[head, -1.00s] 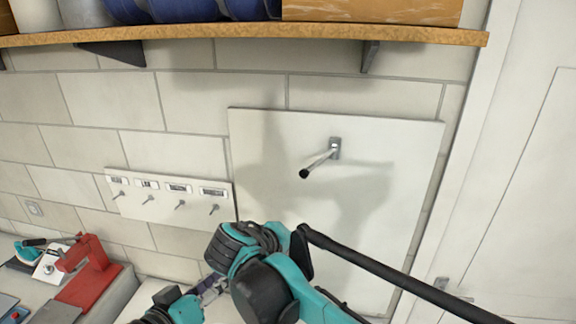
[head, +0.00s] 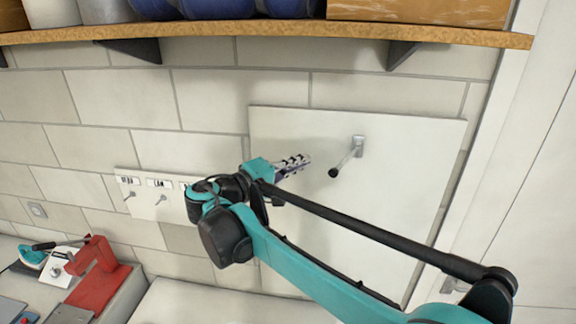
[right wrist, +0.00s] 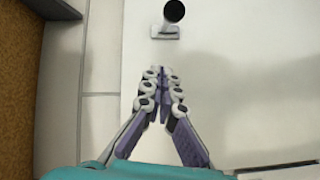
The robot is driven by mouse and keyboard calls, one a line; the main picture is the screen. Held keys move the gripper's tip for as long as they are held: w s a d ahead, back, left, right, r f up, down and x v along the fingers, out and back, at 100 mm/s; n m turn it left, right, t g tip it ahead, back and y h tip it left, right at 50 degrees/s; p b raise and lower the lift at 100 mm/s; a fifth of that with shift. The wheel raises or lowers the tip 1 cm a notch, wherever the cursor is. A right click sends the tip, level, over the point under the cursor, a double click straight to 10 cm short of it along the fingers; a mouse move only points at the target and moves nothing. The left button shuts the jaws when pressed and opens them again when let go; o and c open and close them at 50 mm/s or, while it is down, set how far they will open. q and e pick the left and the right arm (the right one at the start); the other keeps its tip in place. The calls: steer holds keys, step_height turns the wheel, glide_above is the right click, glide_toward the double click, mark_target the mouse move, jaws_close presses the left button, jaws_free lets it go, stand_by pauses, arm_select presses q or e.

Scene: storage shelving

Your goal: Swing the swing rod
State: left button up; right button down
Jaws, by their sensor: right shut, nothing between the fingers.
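The swing rod (head: 347,160) is a short metal rod with a black tip, fixed by a small grey bracket to a white wall panel (head: 420,190). It juts out and down to the left in the head view. In the right wrist view the rod's black end (right wrist: 174,11) shows at the top, ahead of the fingers. My right gripper (head: 306,160) is shut and empty, in front of the panel to the left of the rod and apart from it. Its closed fingers (right wrist: 162,76) also show in the right wrist view. My left gripper is not in view.
A wooden shelf (head: 270,32) with blue containers and a box runs above the panel. A small plate with labelled switches (head: 150,195) is partly hidden behind my right arm. A red device (head: 95,270) stands on the counter at lower left. A door frame is at right.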

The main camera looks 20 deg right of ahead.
mark_target(347, 159)
steer(key=d, duration=0.1)
steer(key=s+d+p, duration=0.1)
steer(key=d, duration=0.1)
steer(key=s+d+f, duration=0.1)
steer(key=d, duration=0.1)
steer(key=shift+s+d, duration=0.1)
steer(key=shift+s, duration=0.05)
